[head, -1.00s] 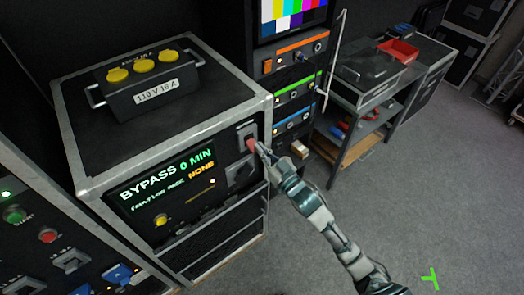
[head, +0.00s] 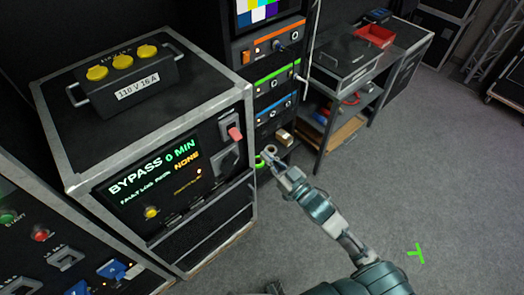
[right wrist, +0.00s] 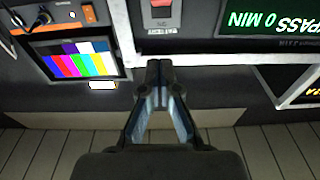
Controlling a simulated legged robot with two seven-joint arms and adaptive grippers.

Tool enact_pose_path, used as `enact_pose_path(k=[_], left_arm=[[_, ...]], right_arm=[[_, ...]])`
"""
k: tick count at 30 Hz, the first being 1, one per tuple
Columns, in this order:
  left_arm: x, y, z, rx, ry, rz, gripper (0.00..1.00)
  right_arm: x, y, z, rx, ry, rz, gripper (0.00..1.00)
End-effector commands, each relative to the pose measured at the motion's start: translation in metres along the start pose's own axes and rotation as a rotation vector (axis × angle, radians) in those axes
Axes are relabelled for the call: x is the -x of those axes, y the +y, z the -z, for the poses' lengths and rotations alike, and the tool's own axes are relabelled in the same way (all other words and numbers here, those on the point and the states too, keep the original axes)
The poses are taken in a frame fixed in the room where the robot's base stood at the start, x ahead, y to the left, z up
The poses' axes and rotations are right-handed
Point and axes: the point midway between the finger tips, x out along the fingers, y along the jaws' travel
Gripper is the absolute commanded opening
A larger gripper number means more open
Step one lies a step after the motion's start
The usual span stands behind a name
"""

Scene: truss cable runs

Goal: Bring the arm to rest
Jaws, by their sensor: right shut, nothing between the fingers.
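My right gripper (head: 268,157) is shut and empty in the head view, with its arm coming up from the bottom right. It stands in front of the cabinet's right edge, apart from the red switch (head: 235,133) on the panel. In the right wrist view the fingertips (right wrist: 159,66) are together, with the red switch (right wrist: 160,3) above them at the top edge. The cabinet's display (head: 152,172) reads BYPASS 0 MIN and NONE. My left gripper is not in view.
A black box with yellow caps (head: 124,80) sits on the cabinet top (head: 190,105). A rack with orange, green and blue units (head: 277,80) stands behind. A bench with a red tray (head: 374,36) is at the back right.

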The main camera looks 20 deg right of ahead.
Motion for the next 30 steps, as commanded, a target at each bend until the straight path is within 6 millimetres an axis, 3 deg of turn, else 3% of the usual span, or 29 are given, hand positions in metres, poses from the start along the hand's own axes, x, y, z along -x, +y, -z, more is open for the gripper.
enact_pose_path(k=[15,19,23,26,30], left_arm=[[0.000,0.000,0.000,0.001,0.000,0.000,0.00],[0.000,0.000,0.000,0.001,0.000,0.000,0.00],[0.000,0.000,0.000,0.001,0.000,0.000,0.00],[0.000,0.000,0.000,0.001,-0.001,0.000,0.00],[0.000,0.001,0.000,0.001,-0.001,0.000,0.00]], right_arm=[[0.001,0.000,0.000,0.000,0.000,0.000,0.00],[-0.002,0.008,-0.018,-0.005,-0.031,-0.020,0.00],[-0.006,0.033,-0.083,-0.013,-0.145,-0.086,0.00],[0.000,0.054,-0.161,-0.023,-0.280,-0.149,0.00],[0.031,0.071,-0.275,-0.033,-0.486,-0.219,0.00]])
